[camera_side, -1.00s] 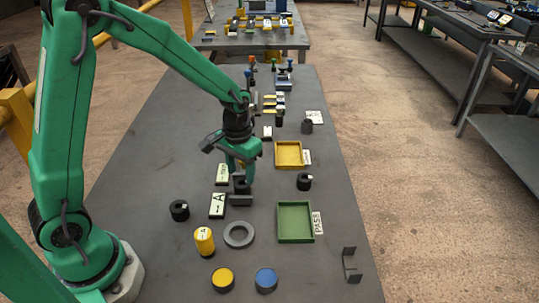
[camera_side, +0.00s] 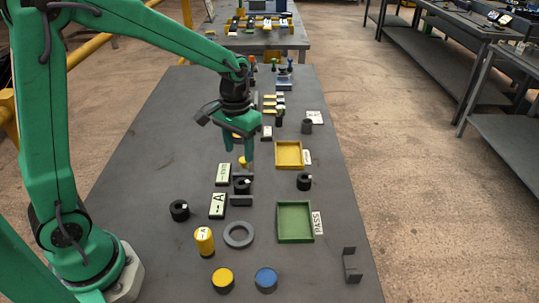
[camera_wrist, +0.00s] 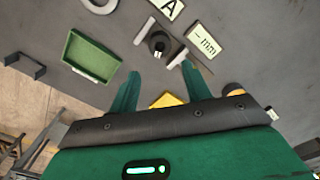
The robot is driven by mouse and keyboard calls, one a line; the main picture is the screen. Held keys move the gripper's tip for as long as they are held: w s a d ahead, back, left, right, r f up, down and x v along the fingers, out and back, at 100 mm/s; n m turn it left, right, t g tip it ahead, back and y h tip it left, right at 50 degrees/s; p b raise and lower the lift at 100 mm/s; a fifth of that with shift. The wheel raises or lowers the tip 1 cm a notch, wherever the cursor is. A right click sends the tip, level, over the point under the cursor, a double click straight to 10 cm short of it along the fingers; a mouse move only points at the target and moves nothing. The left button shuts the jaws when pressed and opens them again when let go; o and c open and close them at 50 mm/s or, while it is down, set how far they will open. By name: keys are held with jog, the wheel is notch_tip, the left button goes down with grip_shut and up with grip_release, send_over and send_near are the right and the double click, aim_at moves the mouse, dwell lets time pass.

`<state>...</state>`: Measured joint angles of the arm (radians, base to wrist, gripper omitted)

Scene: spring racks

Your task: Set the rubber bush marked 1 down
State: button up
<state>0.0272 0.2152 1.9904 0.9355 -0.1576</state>
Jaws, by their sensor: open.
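A black rubber bush (camera_side: 241,186) stands upright between two grey upright plates (camera_side: 241,201) in the side view. It also shows in the wrist view (camera_wrist: 158,46) with a small white label, whose mark is too small to read. My gripper (camera_side: 239,155) is open and empty above the bush, clear of it. In the wrist view its two green fingers (camera_wrist: 160,72) are spread apart with nothing between them. Other black bushes with white labels stand at the left (camera_side: 179,211) and at the right (camera_side: 304,182).
A green tray (camera_side: 281,237) by a PASS sign and a yellow tray (camera_side: 276,155) lie to the right. An "A" plate (camera_side: 217,206), a yellow cylinder (camera_side: 204,241) and a grey ring (camera_side: 238,235) are near. Free table lies at the left.

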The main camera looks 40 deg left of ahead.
jog(key=s+r+t, duration=0.2)
jog(key=s+r, duration=0.3)
jog(key=s, duration=0.3)
jog(key=s+a+r+m+t, duration=0.1)
jog(key=s+r+t, duration=0.2)
jog(key=s+r, duration=0.3)
jog(key=s, duration=0.2)
jog(key=shift+s+t, duration=0.3)
jog(key=shift+s, duration=0.1)
